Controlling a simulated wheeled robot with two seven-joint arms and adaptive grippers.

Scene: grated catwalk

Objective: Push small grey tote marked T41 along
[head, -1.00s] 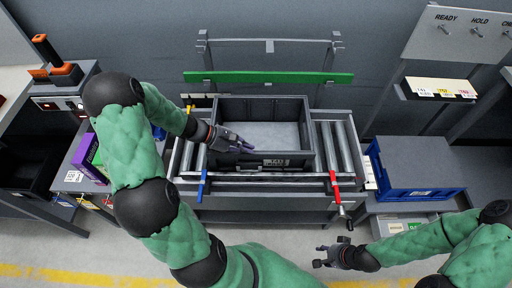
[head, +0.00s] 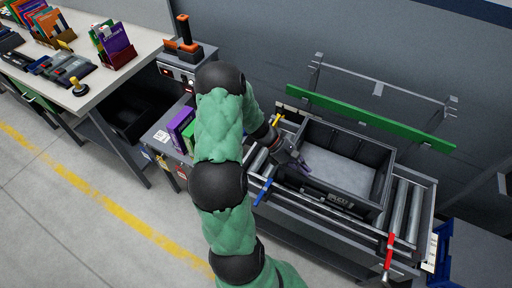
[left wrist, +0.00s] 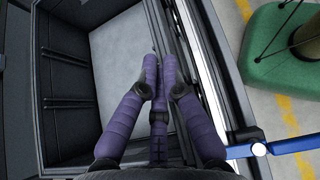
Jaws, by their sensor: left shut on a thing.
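The grey tote (head: 378,157) is an open, empty box with a pale floor, standing on the roller conveyor (head: 399,208). A label on its near wall is too small to read surely. My left gripper (head: 300,165) is at the near wall's rim, toward its left end. In the left wrist view the tote's inside (left wrist: 112,62) lies left of my purple fingers (left wrist: 161,72), which are shut on the near wall. The fingers hide part of that wall. My right gripper is out of view.
A blue lever (head: 264,192) and a red lever (head: 389,246) stick out at the conveyor's near edge. A green bar (head: 370,118) runs behind the tote. Rollers are free on the tote's right. A bench with books (head: 113,43) stands at left.

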